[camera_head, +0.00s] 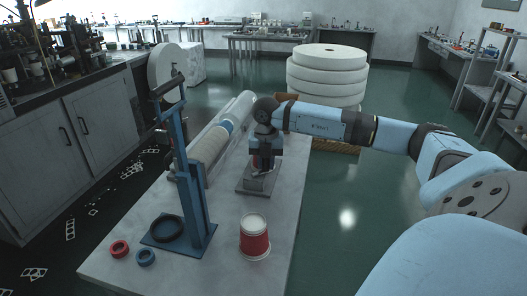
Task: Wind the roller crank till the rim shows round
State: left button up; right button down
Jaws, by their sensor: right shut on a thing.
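My right gripper (263,158) points down over a small grey fixture (257,183) on the bench. It is shut on a part at the fixture's top, likely the roller crank. The fingers and wrist hide most of that part, and a little red shows beneath them. The cup rim at the fixture is too small and covered to tell its shape. My left gripper is not in view.
A red paper cup (254,243) stands at the front of the pale bench (210,275). A blue press stand (190,190) stands left, with a black ring (165,229), red ring (119,248) and blue ring (146,257) nearby. A long clear tube of stacked cups (222,130) lies behind.

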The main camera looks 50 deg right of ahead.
jog(key=m, duration=0.1)
jog(key=s+m, duration=0.1)
jog(key=m, duration=0.2)
jog(key=shift+s+a+m, duration=0.2)
jog(key=shift+a+m, duration=0.1)
jog(key=shift+a, duration=0.05)
jog(key=shift+s+a+m, duration=0.25)
jog(key=shift+a+m, duration=0.05)
jog(key=shift+m, duration=0.65)
jog(key=shift+s+a+m, duration=0.2)
jog(key=shift+a+m, duration=0.05)
jog(key=shift+m, duration=0.7)
jog(key=c, duration=1)
grip_release()
jog(key=shift+a, duration=0.1)
jog(key=shift+r, duration=0.1)
notch_tip(320, 180, up, 14)
jog(key=shift+f, duration=0.15)
